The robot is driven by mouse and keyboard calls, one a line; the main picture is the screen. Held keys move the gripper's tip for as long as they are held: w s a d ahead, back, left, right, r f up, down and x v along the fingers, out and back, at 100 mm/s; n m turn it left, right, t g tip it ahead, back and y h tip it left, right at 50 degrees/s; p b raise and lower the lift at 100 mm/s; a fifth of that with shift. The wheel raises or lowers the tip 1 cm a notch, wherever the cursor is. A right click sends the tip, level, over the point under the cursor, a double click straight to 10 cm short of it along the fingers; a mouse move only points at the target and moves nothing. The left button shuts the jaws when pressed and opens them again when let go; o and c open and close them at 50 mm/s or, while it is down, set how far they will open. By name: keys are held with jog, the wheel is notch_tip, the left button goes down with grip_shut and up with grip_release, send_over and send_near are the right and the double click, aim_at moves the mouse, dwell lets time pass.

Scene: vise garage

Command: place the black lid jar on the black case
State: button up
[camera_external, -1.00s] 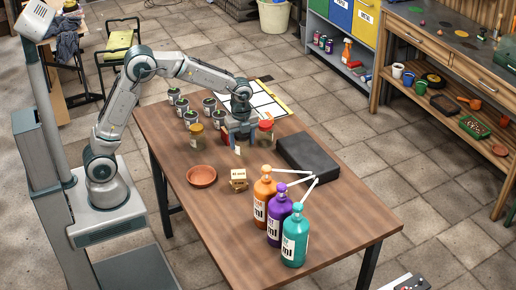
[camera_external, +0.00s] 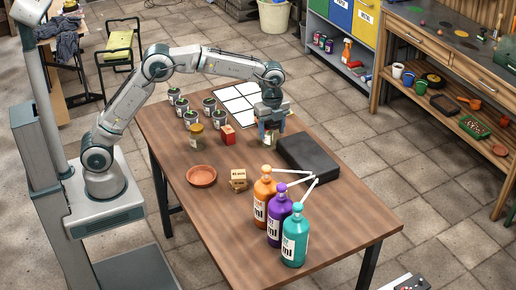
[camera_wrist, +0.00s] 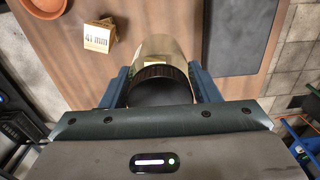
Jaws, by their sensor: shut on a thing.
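My gripper (camera_external: 269,130) is shut on the black lid jar. In the wrist view the jar's dark ridged lid (camera_wrist: 158,73) and clear glass body (camera_wrist: 162,46) sit between the two blue fingers (camera_wrist: 160,88). In the external view the glass (camera_external: 267,142) shows only partly below the fingers. The black case (camera_external: 308,156) lies flat on the table, just right of my gripper, with its top bare. It also shows in the wrist view (camera_wrist: 232,38), right of the jar and apart from it in that picture. Whether the jar clears the table is hard to tell.
Wooden blocks (camera_external: 238,176), a clay saucer (camera_external: 202,176) and three bottles (camera_external: 273,218) stand nearer the front. White sticks lean from the bottles close to the case. Potted plants (camera_external: 191,118) stand behind.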

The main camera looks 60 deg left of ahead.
jog(key=w+d+r+p, duration=0.2)
jog(key=w, duration=0.3)
jog(key=p, duration=0.4)
send_over(292, 146)
notch_tip(292, 146, down, 8)
jog(key=r, duration=0.1)
jog(key=shift+w+a+f+p, duration=0.1)
jog(key=shift+f+p, duration=0.35)
jog(key=shift+f, duration=1.85)
jog(key=shift+f, duration=0.1)
jog(key=shift+f, duration=0.15)
jog(key=o, duration=1.1)
